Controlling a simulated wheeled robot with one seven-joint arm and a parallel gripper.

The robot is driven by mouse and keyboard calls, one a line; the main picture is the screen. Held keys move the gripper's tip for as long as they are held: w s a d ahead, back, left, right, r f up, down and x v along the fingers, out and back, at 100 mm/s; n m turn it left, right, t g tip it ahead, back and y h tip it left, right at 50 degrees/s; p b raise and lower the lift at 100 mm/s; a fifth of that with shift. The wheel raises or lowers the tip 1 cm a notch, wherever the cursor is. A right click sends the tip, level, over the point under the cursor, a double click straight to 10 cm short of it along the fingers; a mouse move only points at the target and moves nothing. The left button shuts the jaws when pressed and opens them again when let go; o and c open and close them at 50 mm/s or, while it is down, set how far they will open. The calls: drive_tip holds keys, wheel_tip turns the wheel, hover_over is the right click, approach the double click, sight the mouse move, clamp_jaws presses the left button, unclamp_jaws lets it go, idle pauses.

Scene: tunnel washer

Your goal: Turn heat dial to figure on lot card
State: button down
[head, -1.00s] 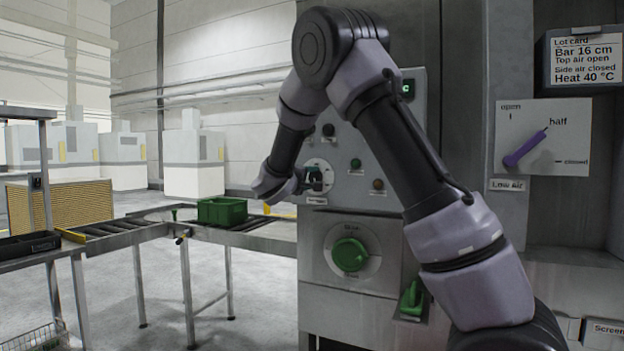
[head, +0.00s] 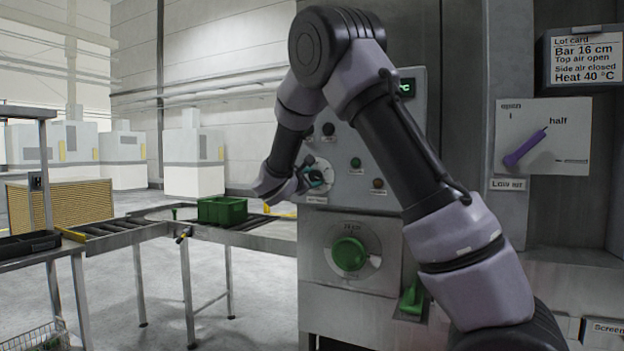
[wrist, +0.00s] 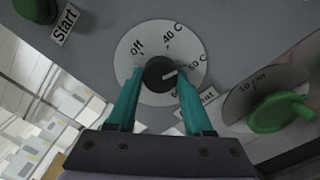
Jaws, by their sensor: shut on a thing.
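The heat dial's black knob (wrist: 160,73) sits on a round white plate (wrist: 130,58) marked Off, 40 C and 50 C; another mark is partly hidden by a finger. The knob's white pointer points right, roughly towards 50 C. My gripper (wrist: 160,80) is shut on the knob, with a teal finger on either side. In the head view my gripper (head: 313,178) is at the dial plate (head: 322,164) and hides much of it. The lot card (head: 586,60) at upper right reads Heat 40 °C.
A green dial (head: 349,254) sits below on the machine; it also shows in the wrist view (wrist: 280,112). A green Start button (wrist: 36,8) is at the wrist view's upper left. An air lever (head: 524,149) is at right. A green crate (head: 222,210) stands on rollers at left.

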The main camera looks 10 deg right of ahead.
drive_tip(key=n, duration=0.4)
drive_tip(key=shift+f+n, duration=0.1)
drive_tip(key=shift+n, duration=0.2)
drive_tip(key=n, duration=0.4)
idle(0.3)
drive_tip(key=shift+c, duration=1.4)
unclamp_jaws()
drive_tip(key=v, duration=1.1)
drive_tip(key=shift+d, duration=0.15)
